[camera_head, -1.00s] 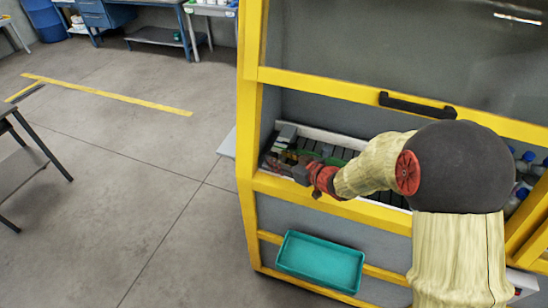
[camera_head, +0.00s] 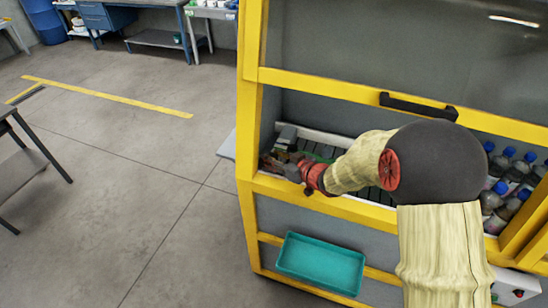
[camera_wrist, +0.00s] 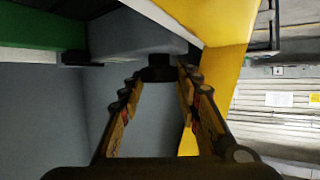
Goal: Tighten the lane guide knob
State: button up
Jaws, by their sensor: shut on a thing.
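The lane guide knob seems to be the dark round piece (camera_wrist: 159,68) between my fingertips in the wrist view. My gripper (camera_wrist: 158,80) has its two fingers on either side of this dark piece and is shut on it. In the head view my gripper (camera_head: 290,168) reaches through the machine's front opening at its left end, just over the yellow sill. The knob cannot be made out in the head view. Whether it is tight cannot be seen.
The machine's yellow frame (camera_head: 250,140) stands close around my arm, with a raised clear door and black handle (camera_head: 418,106) above. Several blue-capped bottles (camera_head: 507,180) stand at the right. A teal tray (camera_head: 320,263) sits below the sill.

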jog(key=shift+c, duration=1.3)
jog(key=shift+a+f+m+t+b, duration=0.15)
jog(key=shift+m+t+b, duration=0.15)
jog(key=shift+b, duration=0.55)
jog(key=m+t+h+b, duration=0.1)
jog(key=m+h+b, duration=0.1)
jog(key=b, duration=0.3)
jog(key=shift+s+f+t+h, duration=0.1)
jog(key=shift+t+h, duration=0.2)
jog(key=shift+h, duration=0.1)
jog(key=m+h+b, duration=0.2)
jog(key=b, duration=0.1)
jog(key=shift+a, duration=0.15)
jog(key=shift+r+m+t+h+p, duration=0.2)
jog(key=shift+m+h+p, duration=0.25)
jog(key=shift+h+p, duration=0.1)
jog(key=shift+r+m+t+h+p, duration=0.15)
jog(key=shift+m+t+h+p, duration=0.05)
jog(key=shift+m+h+p, duration=0.55)
jog(key=shift+p, duration=0.65)
jog(key=shift+f+m+h+p, duration=0.1)
jog(key=shift+m+h+p, duration=0.45)
jog(key=shift+p, duration=0.6)
